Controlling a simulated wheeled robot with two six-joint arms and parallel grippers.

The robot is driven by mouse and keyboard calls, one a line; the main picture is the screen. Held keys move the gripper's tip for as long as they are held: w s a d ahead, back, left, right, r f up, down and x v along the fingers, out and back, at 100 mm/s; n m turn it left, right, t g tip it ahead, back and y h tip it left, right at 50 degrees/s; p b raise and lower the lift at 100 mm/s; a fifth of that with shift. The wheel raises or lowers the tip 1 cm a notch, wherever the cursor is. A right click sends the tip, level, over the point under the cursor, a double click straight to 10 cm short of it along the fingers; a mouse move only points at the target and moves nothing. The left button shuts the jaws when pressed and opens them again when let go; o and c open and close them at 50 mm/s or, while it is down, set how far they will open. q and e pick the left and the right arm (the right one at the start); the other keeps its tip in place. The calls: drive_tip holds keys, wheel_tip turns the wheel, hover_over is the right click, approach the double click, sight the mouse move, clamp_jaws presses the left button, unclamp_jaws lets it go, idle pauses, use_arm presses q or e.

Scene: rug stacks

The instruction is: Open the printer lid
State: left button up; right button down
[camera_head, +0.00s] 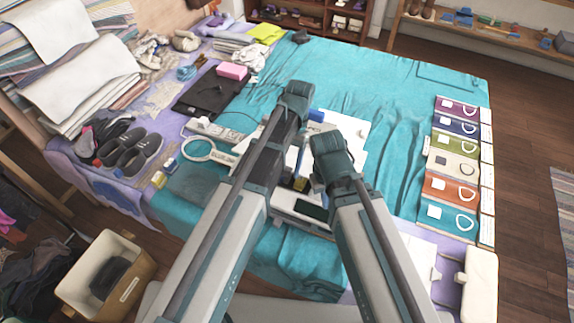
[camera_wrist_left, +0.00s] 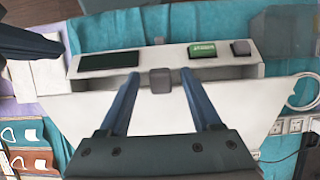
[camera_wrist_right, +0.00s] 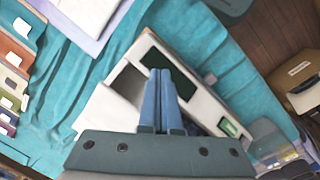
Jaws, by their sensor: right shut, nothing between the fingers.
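The white printer (camera_head: 305,222) stands on the teal cloth, largely hidden by my arms in the head view. Its front panel has a dark display (camera_wrist_left: 110,60), a green button (camera_wrist_left: 202,49) and a grey button (camera_wrist_left: 240,47). The broad white lid (camera_wrist_left: 85,112) has a grey tab (camera_wrist_left: 160,80) at its front edge. A gap shows between lid and panel; I cannot tell how far the lid is raised. My left gripper (camera_wrist_left: 160,74) is open, its fingers on either side of the tab. My right gripper (camera_wrist_right: 162,73) is shut and empty, over the printer near the display (camera_wrist_right: 170,72).
A magnifying glass (camera_head: 198,150) and a power strip (camera_head: 213,131) lie left of the printer. Coloured packs (camera_head: 455,170) line the right edge. Shoes (camera_head: 138,150) and a black board (camera_head: 208,92) are at left. The cloth beyond the printer is clear.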

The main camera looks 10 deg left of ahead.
sight(294, 164)
use_arm(q)
drive_tip(key=shift+r, duration=0.1)
drive_tip(key=p+v, duration=1.3)
drive_tip(key=shift+w+r, duration=0.2)
drive_tip(key=shift+r, duration=0.1)
drive_tip(key=shift+d, duration=0.15)
